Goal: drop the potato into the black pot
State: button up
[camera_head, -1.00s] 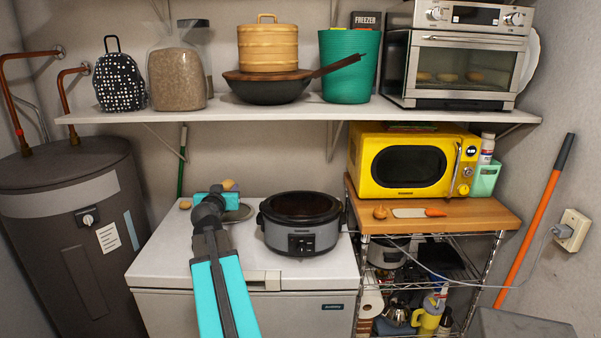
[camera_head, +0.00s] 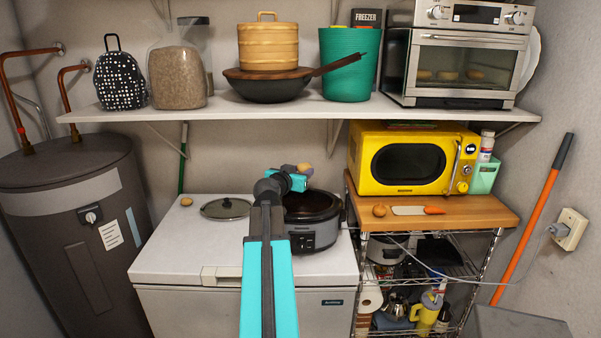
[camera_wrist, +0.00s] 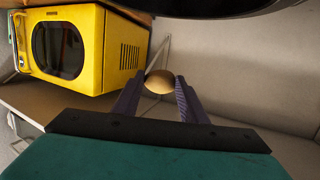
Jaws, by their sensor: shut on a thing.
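My gripper (camera_head: 298,176) is shut on a tan, rounded potato (camera_head: 304,168). In the wrist view the potato (camera_wrist: 159,81) sits between the two dark fingertips (camera_wrist: 157,92). My arm hides part of the pot's left side.
A glass lid (camera_head: 226,208) and a small brown, potato-like thing (camera_head: 186,201) lie on the freezer. A yellow microwave (camera_head: 405,160) stands right of the pot. The shelf (camera_head: 300,108) above holds a dark pan (camera_head: 268,90) and a toaster oven (camera_head: 460,58).

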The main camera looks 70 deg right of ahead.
jog(key=shift+f, duration=0.15)
jog(key=shift+f+b, duration=0.7)
jog(key=shift+f, duration=2.15)
jog(key=o, duration=1.2)
jog(key=shift+c, duration=0.2)
jog(key=shift+a, duration=0.1)
jog(key=b+v, duration=0.4)
jog(key=v, duration=0.4)
jog(key=shift+w+a+f, duration=0.1)
jog(key=shift+a, duration=0.15)
jog(key=b, duration=0.3)
jog(key=shift+a, duration=0.4)
